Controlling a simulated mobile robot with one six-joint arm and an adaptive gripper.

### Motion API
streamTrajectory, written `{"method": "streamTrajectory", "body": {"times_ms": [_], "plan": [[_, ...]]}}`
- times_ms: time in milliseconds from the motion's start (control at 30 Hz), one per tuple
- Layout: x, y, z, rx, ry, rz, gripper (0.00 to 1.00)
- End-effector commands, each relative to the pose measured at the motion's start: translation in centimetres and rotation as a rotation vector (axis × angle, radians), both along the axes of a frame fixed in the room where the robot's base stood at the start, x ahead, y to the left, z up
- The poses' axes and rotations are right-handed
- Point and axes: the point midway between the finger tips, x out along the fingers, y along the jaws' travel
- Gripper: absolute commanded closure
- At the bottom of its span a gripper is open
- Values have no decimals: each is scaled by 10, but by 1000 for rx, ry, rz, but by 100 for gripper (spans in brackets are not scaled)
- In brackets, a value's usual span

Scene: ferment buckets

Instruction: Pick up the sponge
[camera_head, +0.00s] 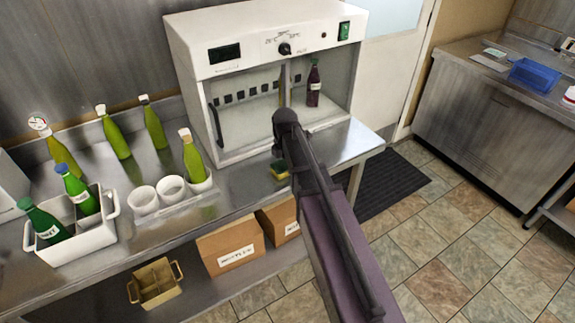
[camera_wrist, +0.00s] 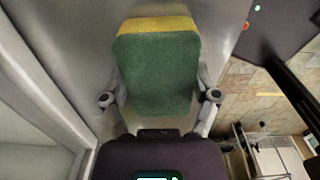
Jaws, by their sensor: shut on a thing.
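The sponge (camera_wrist: 157,70) is green with a yellow edge. In the wrist view it fills the space between the two fingers of my gripper (camera_wrist: 160,98), which is shut on it from both sides. In the head view the sponge (camera_head: 280,170) shows as a small yellow and green block near the front edge of the steel counter, below the end of my arm. My arm hides part of it and most of the gripper there. I cannot tell whether the sponge touches the counter.
A white incubator cabinet (camera_head: 262,40) with a dark bottle (camera_head: 313,84) inside stands just behind the sponge. Several green bottles, white cups (camera_head: 171,188) and a white caddy (camera_head: 84,236) stand to the left. Cardboard boxes (camera_head: 230,246) sit on the lower shelf. Tiled floor lies right.

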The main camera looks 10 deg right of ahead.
Motion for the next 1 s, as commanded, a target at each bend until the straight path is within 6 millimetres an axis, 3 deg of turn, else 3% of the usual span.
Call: {"method": "streamTrajectory", "body": {"times_ms": [500,900,1000], "plan": [[0,0,39,0,0,0,37],[-103,-1,43,0,0,1,37],[-121,-1,44,0,0,1,37]]}}
